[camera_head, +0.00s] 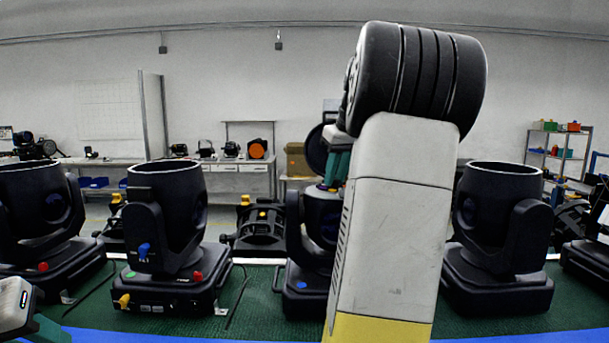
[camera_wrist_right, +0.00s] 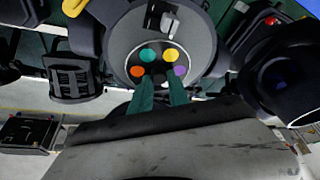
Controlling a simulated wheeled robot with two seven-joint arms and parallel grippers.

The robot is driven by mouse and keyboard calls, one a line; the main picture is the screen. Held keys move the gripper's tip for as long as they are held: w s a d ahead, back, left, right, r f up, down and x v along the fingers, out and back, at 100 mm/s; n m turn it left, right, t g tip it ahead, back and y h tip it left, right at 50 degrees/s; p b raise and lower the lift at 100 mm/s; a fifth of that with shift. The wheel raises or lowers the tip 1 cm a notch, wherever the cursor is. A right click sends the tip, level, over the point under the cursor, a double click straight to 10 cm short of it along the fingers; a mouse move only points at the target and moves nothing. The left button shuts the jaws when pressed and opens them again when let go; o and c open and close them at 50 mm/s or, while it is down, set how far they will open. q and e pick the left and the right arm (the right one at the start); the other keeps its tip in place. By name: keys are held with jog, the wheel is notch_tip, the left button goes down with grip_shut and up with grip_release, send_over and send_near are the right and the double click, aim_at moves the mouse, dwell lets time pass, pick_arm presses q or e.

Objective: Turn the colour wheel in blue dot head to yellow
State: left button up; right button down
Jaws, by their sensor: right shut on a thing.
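The blue dot head (camera_head: 301,304) stands on the green table in the middle of the head view, marked with a blue dot (camera_head: 301,285). My right arm hides much of its right side. In the right wrist view its open barrel (camera_wrist_right: 205,42) shows the colour wheel, with orange, teal, yellow (camera_wrist_right: 171,55) and purple discs. My right gripper (camera_head: 329,186) reaches down into the barrel; its teal fingers (camera_wrist_right: 162,80) are shut at the wheel's centre, and the part between them is hidden. My left gripper (camera_head: 42,330) shows only partly at the lower left; its jaws cannot be read.
A head with a green dot (camera_head: 165,215) stands to the left, another head (camera_head: 30,210) farther left, and one (camera_head: 500,225) to the right. Black lamps (camera_head: 260,225) lie behind. Cables cross the green mat. The blue front edge (camera_head: 180,335) is clear.

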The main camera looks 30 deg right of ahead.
jog(key=shift+n+y, duration=0.5)
jog(key=shift+n, duration=0.8)
jog(key=c, duration=1.3)
grip_release()
jog(key=shift+o, duration=0.2)
jog(key=v, duration=0.7)
jog(key=shift+d+r, duration=0.15)
jog(key=shift+r, duration=0.2)
jog(key=shift+s, duration=0.1)
